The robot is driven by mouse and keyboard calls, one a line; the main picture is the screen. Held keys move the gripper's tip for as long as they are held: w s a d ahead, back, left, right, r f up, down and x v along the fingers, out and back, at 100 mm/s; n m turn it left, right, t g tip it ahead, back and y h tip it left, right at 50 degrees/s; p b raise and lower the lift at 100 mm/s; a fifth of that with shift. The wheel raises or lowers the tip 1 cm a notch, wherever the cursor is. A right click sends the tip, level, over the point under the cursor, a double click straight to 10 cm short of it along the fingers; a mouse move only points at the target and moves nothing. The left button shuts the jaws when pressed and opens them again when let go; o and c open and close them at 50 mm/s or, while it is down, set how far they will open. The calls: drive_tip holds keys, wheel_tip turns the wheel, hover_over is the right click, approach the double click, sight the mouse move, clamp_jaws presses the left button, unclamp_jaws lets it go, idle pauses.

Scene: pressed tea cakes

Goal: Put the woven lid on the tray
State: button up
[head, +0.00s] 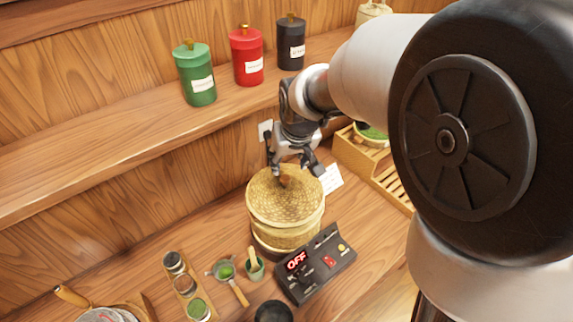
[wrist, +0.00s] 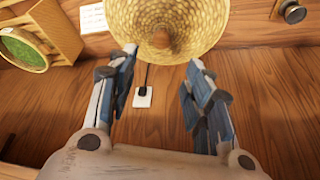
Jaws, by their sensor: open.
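The woven lid (head: 266,204) is a round, straw-coloured disc with a brown knob (head: 284,181). It sits on top of the woven steamer basket (head: 285,237) in the middle of the counter. My gripper (head: 293,166) is open and empty, just above the lid near its knob. In the wrist view the lid (wrist: 185,14) is at the top, and its knob (wrist: 161,40) shows beyond and between the open fingertips (wrist: 163,57). A slatted wooden tray (head: 393,186) is to the right, partly hidden by my arm.
A control box (head: 315,264) reading OFF stands in front of the basket. Small bowls, a strainer (head: 226,271) and a jar rack (head: 184,285) are at front left. Green (head: 196,75), red (head: 247,58) and black (head: 291,45) canisters stand on the shelf behind.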

drive_tip(key=s+d+r+m, duration=0.1)
drive_tip(key=s+d+r, duration=0.2)
drive_tip(key=s+r, duration=0.25)
drive_tip(key=s+d+r, duration=0.4)
drive_tip(key=s, duration=0.3)
drive_tip(key=s+d+f+m+h, duration=0.1)
drive_tip(key=s+d, duration=0.2)
drive_tip(key=s, duration=1.1)
drive_tip(key=shift+d, duration=0.2)
drive_tip(key=shift+f, duration=0.15)
wheel_tip(320, 180, down, 12)
drive_tip(key=b, duration=1.2)
drive_tip(key=shift+f, duration=0.2)
